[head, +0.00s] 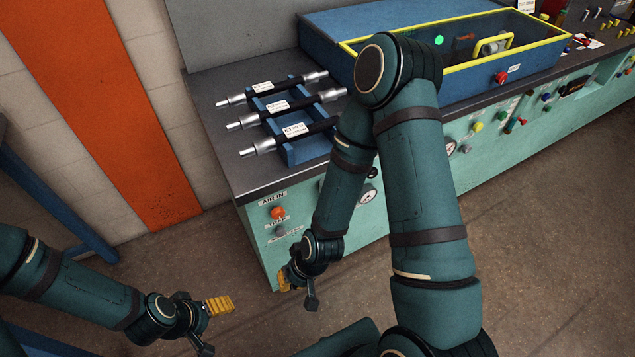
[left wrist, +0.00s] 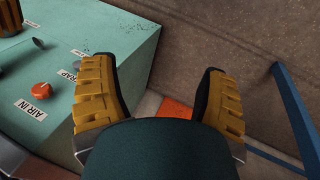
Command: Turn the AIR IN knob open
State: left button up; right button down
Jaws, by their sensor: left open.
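The AIR IN knob (head: 277,212) is orange-red and sits on the left end of the teal bench front, by its white label (head: 272,198). In the left wrist view the knob (left wrist: 41,91) is at the left, above its label (left wrist: 30,108). My left gripper (head: 217,305) is open and empty, low and to the left of the knob, apart from it. Its two yellow fingers (left wrist: 160,97) are spread in the left wrist view. My right gripper (head: 285,279) is below the knob in the head view; its fingers are partly hidden by its arm. Nothing touches the knob.
A grey TRAP knob (head: 279,230) is just below AIR IN. Hoses in a blue rack (head: 302,152) lie on the bench top. A blue, yellow-edged box (head: 470,82) stands behind. A blue frame (head: 62,205) stands at left. The floor between is clear.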

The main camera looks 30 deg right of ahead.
aim_at(278, 213)
jog(key=z, duration=2.3)
jog(key=u, duration=1.8)
jog(key=l, duration=0.85)
jog(key=k+u, duration=0.05)
